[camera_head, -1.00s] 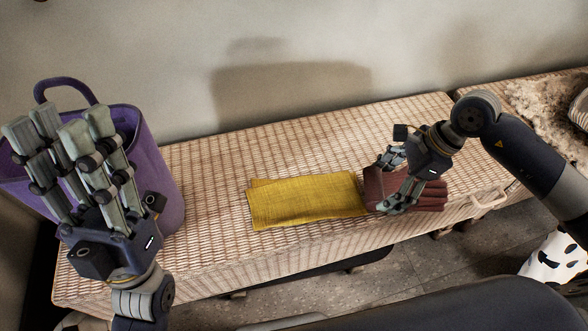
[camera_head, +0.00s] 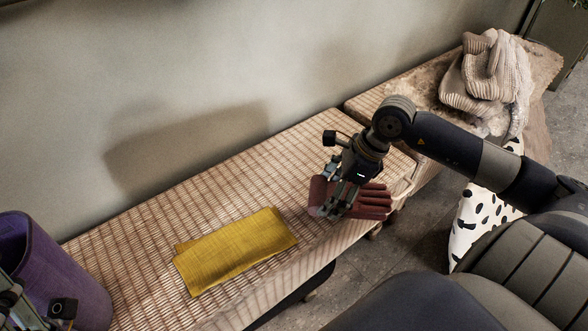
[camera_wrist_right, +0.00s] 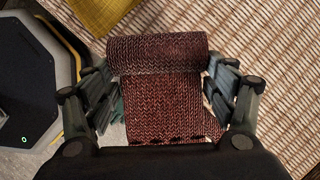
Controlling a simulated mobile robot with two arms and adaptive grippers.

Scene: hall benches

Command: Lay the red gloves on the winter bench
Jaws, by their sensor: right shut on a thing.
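The red gloves (camera_head: 372,203) are dark red knit, near the right end of the woven-top bench (camera_head: 140,235), by its front edge. My right gripper (camera_head: 337,203) is shut on them from above. In the right wrist view the ribbed red knit (camera_wrist_right: 165,95) lies between my fingers, with one part rolled or folded across. I cannot tell whether the gloves touch the bench or hang just above it. A second bench (camera_head: 372,100) at the right carries a pale furry throw (camera_head: 450,95) and is likely the winter bench. My left gripper (camera_head: 18,300) is cut off at the lower left.
A folded yellow cloth (camera_head: 235,250) lies left of the gloves. A purple basket (camera_head: 50,275) stands at the left end. Beige knitted items (camera_head: 485,75) lie on the furry throw. A white item with black spots (camera_head: 478,220) is in front of the second bench. The wall runs behind.

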